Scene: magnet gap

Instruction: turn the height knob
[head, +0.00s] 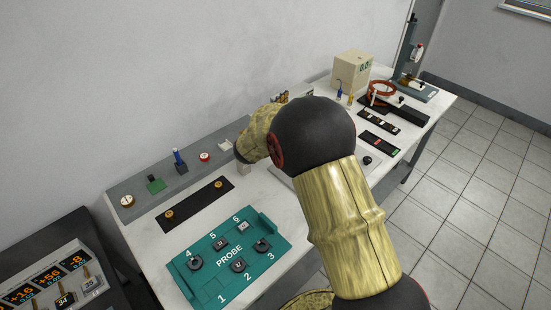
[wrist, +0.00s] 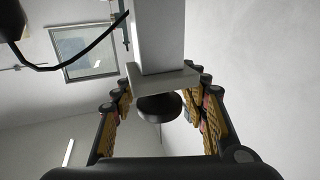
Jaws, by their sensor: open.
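In the wrist view a dark round knob (wrist: 160,108) sits against a pale block (wrist: 161,77) on a light grey post (wrist: 158,35). I take it for the height knob, but no label shows. My gripper (wrist: 162,90) is open, with one yellow-padded finger on each side of the knob. Gaps show between the pads and the knob, and the fingers look apart from it. In the head view my arm covers the middle of the bench, and my gripper and this knob cannot be made out there.
A teal PROBE board (head: 207,292) lies on the white bench, with small parts on a grey strip (head: 140,208) behind it. A beige box (head: 351,70), a red ring (head: 380,88) and a tall stand (head: 412,40) are at the far end. Tiled floor (head: 480,190) is clear at right.

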